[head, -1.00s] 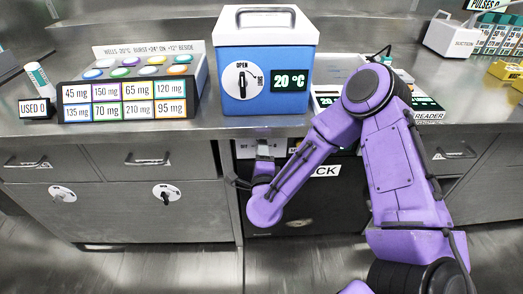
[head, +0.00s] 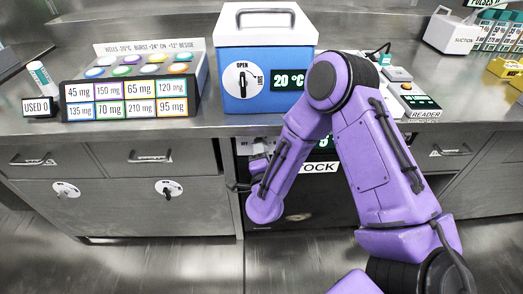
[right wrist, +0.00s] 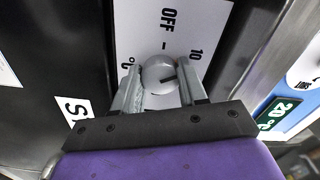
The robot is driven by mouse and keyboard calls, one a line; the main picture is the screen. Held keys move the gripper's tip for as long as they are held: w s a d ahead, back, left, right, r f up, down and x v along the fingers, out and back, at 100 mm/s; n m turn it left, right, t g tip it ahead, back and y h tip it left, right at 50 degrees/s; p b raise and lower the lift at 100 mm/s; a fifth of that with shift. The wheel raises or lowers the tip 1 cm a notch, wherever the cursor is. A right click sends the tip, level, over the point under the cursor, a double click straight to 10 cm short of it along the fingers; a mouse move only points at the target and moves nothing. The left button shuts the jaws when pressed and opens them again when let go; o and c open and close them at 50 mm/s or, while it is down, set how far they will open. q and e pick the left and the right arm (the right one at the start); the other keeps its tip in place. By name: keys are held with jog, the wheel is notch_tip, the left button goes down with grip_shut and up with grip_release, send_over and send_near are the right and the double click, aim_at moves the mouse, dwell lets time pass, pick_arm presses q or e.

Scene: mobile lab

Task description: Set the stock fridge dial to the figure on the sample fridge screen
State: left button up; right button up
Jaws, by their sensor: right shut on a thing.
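The sample fridge (head: 264,45) is a blue box with a white lid on the counter; its screen (head: 288,80) reads 20 °C. The black stock fridge (head: 300,205) is below the counter, its STOCK label (head: 322,167) partly covered by my right arm. Its screen (head: 326,141) is lit green, but I cannot read its full figure. In the right wrist view the round grey stock fridge dial (right wrist: 158,72) has a dark pointer mark, on a white panel marked OFF and 10. My right gripper (right wrist: 161,85) is shut on the dial, one finger each side. My left gripper is out of view.
The sample fridge has its own OPEN dial (head: 241,79). A rack of wells with mg labels (head: 125,100) stands left on the counter (head: 210,122); a reader (head: 420,103) stands right. Metal drawers (head: 110,158) flank the stock fridge. The floor in front is clear.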

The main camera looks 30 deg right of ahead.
jog(key=shift+f, duration=0.1)
jog(key=o, duration=1.1)
jog(key=shift+c, duration=0.2)
jog(key=v, duration=1)
jog(key=shift+s, duration=0.3)
jog(key=shift+a, duration=0.15)
